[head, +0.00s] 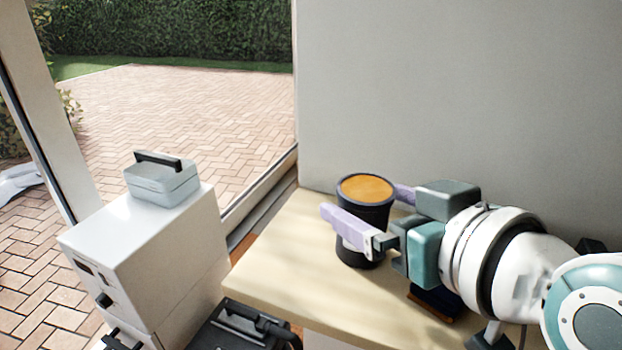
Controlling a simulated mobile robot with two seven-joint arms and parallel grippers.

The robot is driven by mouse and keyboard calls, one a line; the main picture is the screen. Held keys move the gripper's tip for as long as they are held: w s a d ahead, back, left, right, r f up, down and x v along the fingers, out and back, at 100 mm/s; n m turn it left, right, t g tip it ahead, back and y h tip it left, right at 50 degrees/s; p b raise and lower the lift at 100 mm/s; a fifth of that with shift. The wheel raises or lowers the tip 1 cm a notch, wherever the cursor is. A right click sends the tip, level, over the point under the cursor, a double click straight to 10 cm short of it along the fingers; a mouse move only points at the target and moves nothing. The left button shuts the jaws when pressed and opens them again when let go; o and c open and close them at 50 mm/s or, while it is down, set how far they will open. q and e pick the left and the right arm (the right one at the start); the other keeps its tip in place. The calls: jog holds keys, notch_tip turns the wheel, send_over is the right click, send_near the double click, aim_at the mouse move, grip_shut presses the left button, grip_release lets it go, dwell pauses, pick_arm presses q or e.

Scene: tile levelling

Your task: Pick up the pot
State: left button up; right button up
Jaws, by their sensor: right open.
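My right gripper (362,207) comes in from the right and is open. Its two lilac fingers lie on either side of the pot, one in front and one behind. The front finger hides part of the pot's side. I cannot tell whether either finger touches it. My left gripper is not in view.
A white cabinet (150,240) stands left of the worktop with a grey case (162,184) with a black handle on top. A dark case (240,328) sits low in front. A dark item (437,303) lies under my right arm. The worktop's left part is clear.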

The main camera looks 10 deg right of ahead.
jog(key=shift+f+b+x, duration=0.1)
jog(key=shift+b+x, duration=0.15)
jog(key=shift+x, duration=1.1)
jog(key=shift+f+b+x, duration=0.15)
jog(key=shift+b+x, duration=0.05)
jog(key=shift+x, duration=1.15)
jog(key=shift+s, duration=0.15)
jog(key=c, duration=1.5)
grip_shut()
jog(key=shift+r, duration=0.1)
